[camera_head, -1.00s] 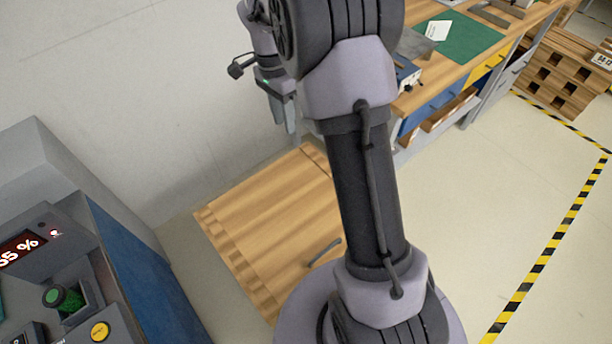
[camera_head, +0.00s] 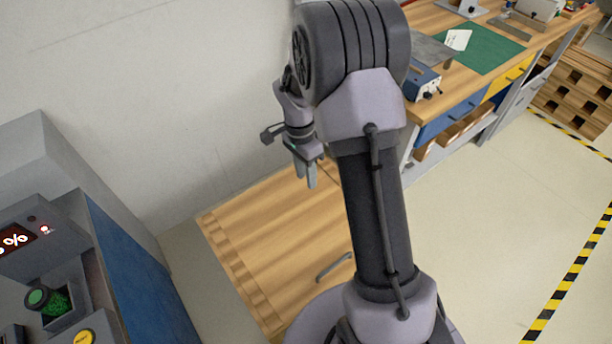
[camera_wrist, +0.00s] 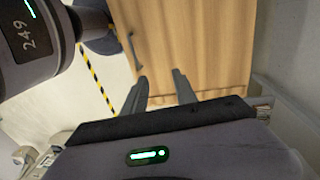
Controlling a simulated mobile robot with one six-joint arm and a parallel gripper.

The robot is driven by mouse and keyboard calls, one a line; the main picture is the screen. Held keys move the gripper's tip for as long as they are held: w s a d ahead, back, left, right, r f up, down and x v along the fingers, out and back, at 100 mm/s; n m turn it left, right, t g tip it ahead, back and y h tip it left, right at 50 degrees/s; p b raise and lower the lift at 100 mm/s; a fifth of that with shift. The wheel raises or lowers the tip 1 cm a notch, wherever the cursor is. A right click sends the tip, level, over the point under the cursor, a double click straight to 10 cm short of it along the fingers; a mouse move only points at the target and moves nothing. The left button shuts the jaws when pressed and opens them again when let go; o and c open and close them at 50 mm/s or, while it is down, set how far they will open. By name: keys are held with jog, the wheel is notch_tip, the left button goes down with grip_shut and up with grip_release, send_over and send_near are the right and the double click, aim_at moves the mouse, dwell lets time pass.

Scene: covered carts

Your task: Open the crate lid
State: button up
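The crate has a shut, light wooden lid (camera_head: 265,235) on the floor against the wall. A grey bar handle (camera_head: 334,267) lies near the lid's front edge, beside my arm. My gripper (camera_head: 308,175) hangs above the back part of the lid, pointing down and apart from the handle. In the wrist view the two fingers of my gripper (camera_wrist: 160,85) are spread with nothing between them. The handle (camera_wrist: 132,50) shows there beyond the left fingertip, near the edge of the lid (camera_wrist: 205,40). My arm hides the lid's right part and front corner.
A grey and blue console (camera_head: 120,255) with buttons stands at the left. A workbench (camera_head: 445,100) with a green mat (camera_head: 480,45) and drawers stands at the back right. The floor at the right is clear up to yellow-black tape (camera_head: 565,285).

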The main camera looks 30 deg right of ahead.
jog(key=shift+c, duration=0.2)
grip_shut()
dwell(1.1)
jog(key=shift+o, duration=0.2)
grip_release()
jog(key=shift+r, duration=0.15)
notch_tip(320, 180, up, 17)
jog(key=w+p, duration=0.2)
jog(key=p, duration=0.4)
jog(key=shift+w+a+p, duration=0.25)
jog(key=shift+w+p, duration=0.05)
jog(key=shift+p, duration=0.05)
jog(key=shift+c, duration=0.2)
